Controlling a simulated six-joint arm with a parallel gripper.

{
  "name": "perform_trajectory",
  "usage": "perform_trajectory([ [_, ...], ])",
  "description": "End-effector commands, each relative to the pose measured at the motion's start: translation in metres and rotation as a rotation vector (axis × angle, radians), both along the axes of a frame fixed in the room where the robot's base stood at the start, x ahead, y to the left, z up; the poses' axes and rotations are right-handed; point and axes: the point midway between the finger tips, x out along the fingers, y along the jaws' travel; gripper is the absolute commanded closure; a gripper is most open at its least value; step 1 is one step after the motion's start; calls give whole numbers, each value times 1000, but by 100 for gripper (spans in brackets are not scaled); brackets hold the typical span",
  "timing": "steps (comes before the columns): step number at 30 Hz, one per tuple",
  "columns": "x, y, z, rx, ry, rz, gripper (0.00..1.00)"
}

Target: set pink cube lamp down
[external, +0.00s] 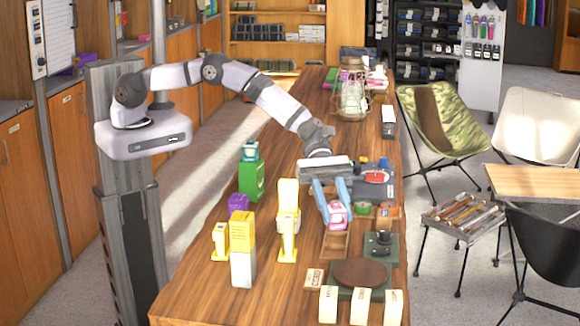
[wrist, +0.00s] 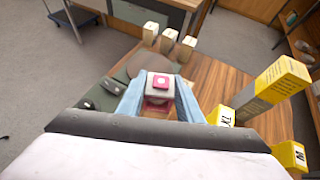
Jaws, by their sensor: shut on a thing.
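The pink cube lamp (external: 338,213) is a small pink block with a pale face. My gripper (external: 334,210) has its blue fingers shut on it, above the wooden table. In the wrist view the lamp (wrist: 161,83) sits between the two blue fingertips (wrist: 160,92), its pale top with a pink square showing. A small wooden tray (external: 335,243) lies just below the lamp in the external view. I cannot tell whether the lamp touches it.
A round brown board (external: 359,272) and several cream blocks (external: 360,307) are at the near end. A dark mat with small items (external: 378,190) lies behind right. The table's left front is clear.

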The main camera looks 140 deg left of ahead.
Motion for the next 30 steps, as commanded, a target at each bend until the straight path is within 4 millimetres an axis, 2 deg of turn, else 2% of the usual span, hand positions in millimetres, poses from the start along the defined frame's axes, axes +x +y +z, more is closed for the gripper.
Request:
perform_trajectory([
  [14, 0, 0, -13, 1, -1, 0, 91],
  [30, 0, 0, -59, 1, -1, 0, 91],
])
